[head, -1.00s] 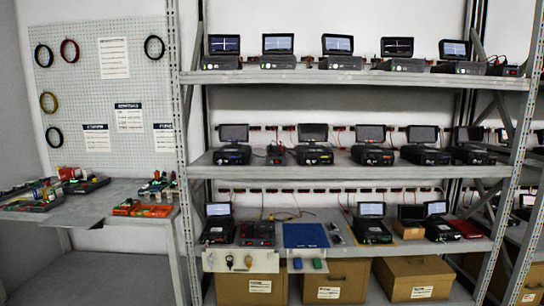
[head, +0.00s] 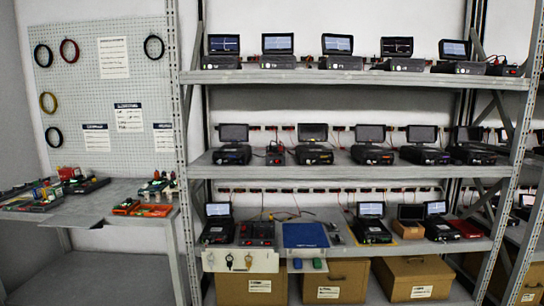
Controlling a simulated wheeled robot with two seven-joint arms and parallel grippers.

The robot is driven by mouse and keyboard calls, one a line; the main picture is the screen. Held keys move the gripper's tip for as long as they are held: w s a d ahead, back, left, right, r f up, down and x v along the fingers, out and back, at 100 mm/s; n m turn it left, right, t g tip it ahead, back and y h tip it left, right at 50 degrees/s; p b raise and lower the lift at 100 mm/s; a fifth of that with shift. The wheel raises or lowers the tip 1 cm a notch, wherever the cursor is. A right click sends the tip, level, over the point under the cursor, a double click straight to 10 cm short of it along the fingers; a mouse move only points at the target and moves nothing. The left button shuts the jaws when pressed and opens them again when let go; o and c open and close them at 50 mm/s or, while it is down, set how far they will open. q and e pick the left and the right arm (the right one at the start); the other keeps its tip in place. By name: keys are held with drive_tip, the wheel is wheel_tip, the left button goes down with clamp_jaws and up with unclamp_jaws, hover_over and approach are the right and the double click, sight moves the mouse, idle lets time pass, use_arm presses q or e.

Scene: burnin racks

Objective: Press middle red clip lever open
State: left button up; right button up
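Neither of my grippers is in the head view. A dark panel unit with small red parts (head: 257,232) sits on the lowest rack shelf (head: 408,250), left of a blue flat panel (head: 305,235). The red parts are too small to tell whether one is the middle red clip lever, or whether it is open or shut. Another dark unit with a red part (head: 275,154) stands on the middle shelf (head: 385,172).
Test devices with screens fill the top shelf (head: 350,77) and the other shelves. Cardboard boxes (head: 336,281) stand below. A workbench (head: 95,213) at left holds trays of parts (head: 143,209) under a pegboard (head: 113,55). A pale board with tags (head: 264,262) hangs at the lowest shelf's front.

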use_arm(q)
clamp_jaws()
idle(1.8)
